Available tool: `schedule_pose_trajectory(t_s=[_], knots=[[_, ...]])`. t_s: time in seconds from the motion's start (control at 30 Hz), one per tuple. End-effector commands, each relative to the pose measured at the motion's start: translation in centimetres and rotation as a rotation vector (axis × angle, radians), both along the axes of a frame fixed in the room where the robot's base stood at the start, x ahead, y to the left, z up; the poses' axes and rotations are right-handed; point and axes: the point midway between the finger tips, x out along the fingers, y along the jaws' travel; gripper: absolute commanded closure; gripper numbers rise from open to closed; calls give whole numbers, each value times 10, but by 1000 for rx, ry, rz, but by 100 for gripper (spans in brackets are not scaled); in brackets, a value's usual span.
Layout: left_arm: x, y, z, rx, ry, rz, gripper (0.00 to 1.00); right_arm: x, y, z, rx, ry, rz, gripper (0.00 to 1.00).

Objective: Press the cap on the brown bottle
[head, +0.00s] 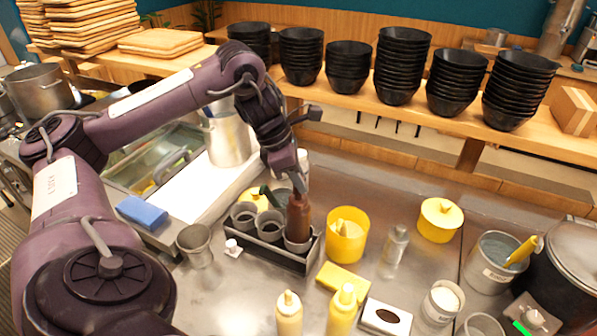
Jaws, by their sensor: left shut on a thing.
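The brown bottle (298,222) stands upright in the right part of a dark rack (268,254) on the steel counter. My left gripper (296,188) comes down from above and is shut on the upper end of the brown bottle. The fingers hide the bottle's top, so I cannot tell how a cap sits there. A small white cap-like piece (232,244) lies on the counter just left of the rack. My right gripper is not in view.
A yellow container (347,236) stands close right of the rack. A yellow sponge (342,281) and two squeeze bottles, one cream (289,314) and one yellow (342,310), are in front. A metal cup (195,243) is at left. Stacked black bowls (348,66) line the back shelf.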

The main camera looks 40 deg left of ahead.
Motion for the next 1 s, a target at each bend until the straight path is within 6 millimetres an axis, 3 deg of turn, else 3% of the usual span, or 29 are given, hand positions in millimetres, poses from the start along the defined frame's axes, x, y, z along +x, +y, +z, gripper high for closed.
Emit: schedule_pose_trajectory(t_s=[1.0], knots=[[0, 0, -12, 0, 0, 0, 87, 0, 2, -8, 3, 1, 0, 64]])
